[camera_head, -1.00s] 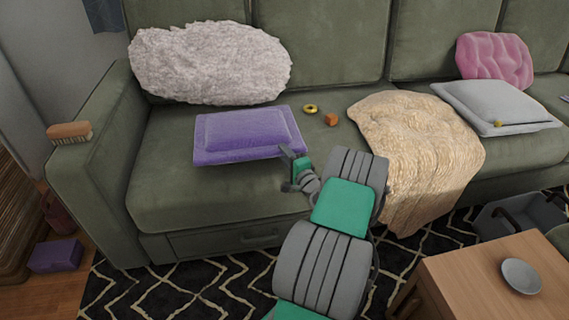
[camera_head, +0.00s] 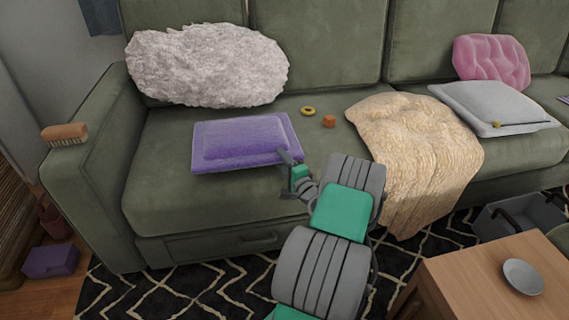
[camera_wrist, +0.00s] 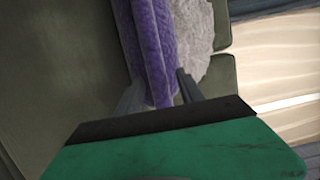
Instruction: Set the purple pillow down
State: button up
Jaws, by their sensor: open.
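The purple pillow (camera_head: 235,139) is roughly level over the left seat of the green sectional (camera_head: 165,200). I cannot tell for sure whether its whole underside touches the seat. My gripper (camera_head: 285,158) is at the pillow's front right corner. In the wrist view, the jaws of my gripper (camera_wrist: 158,92) are open. One finger is on each side of the edge of the purple pillow (camera_wrist: 150,45). Any contact between fingers and pillow is unclear.
A fluffy white pillow (camera_head: 207,65) leans on the backrest behind. A wooden table (camera_head: 480,280) stands at front right. Seat space left of the purple pillow is clear.

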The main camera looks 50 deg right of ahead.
jog(key=shift+v, duration=6)
jog(key=w+a+n+g+y, duration=0.4)
jog(key=w+a+n+y, duration=0.5)
jog(key=a, duration=0.5)
jog(key=s+a+n+g, duration=0.2)
jog(key=a+n+g, duration=0.65)
jog(key=a, duration=1.05)
jog(key=s+a+r+n+g+h, duration=0.1)
jog(key=s+a+r+n+h, duration=0.15)
jog(key=s, duration=0.35)
jog(key=s+a+r+n+g+h, duration=0.1)
jog(key=s+a+r+n+g, duration=0.15)
jog(key=s, duration=0.45)
notch_tip(320, 180, up, 39)
jog(key=w+t+p, duration=0.1)
jog(key=p, duration=3.6)
jog(key=shift+w+m+t, duration=0.35)
jog(key=shift+w+t, duration=0.05)
